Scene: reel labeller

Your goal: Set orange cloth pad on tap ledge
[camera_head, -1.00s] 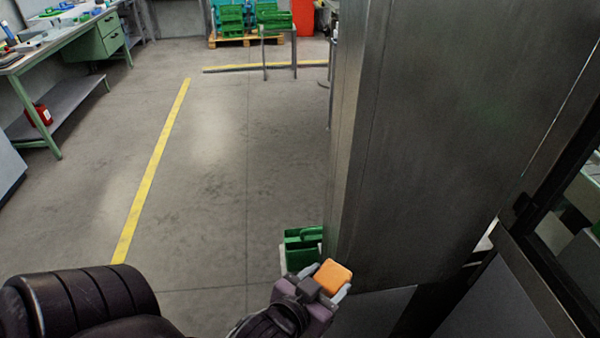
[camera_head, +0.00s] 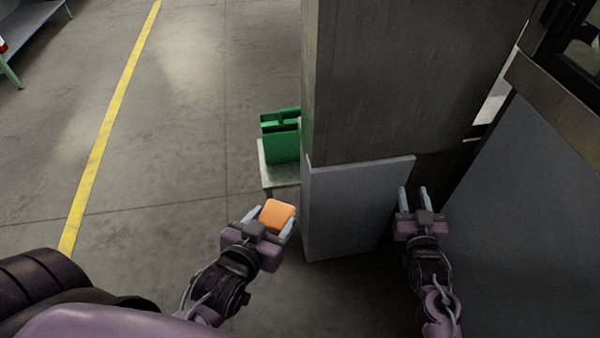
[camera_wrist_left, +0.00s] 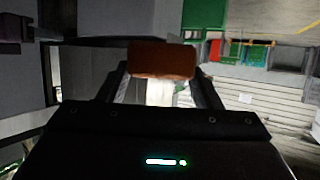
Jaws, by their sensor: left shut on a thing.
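The orange cloth pad (camera_head: 277,216) is a small block with rounded edges. My left gripper (camera_head: 272,222) is shut on it and holds it in the air, left of a grey cabinet panel. In the left wrist view the pad (camera_wrist_left: 162,60) sits between the two fingertips and looks dark orange. My right gripper (camera_head: 413,196) has its two fingers apart and nothing between them, near the right side of the grey panel. I cannot make out the tap ledge in these views.
A tall dark metal column (camera_head: 400,80) and a grey panel (camera_head: 350,205) stand right of my left gripper. A green bin (camera_head: 281,137) sits on a small stand behind. Another grey panel (camera_head: 530,220) is at the right.

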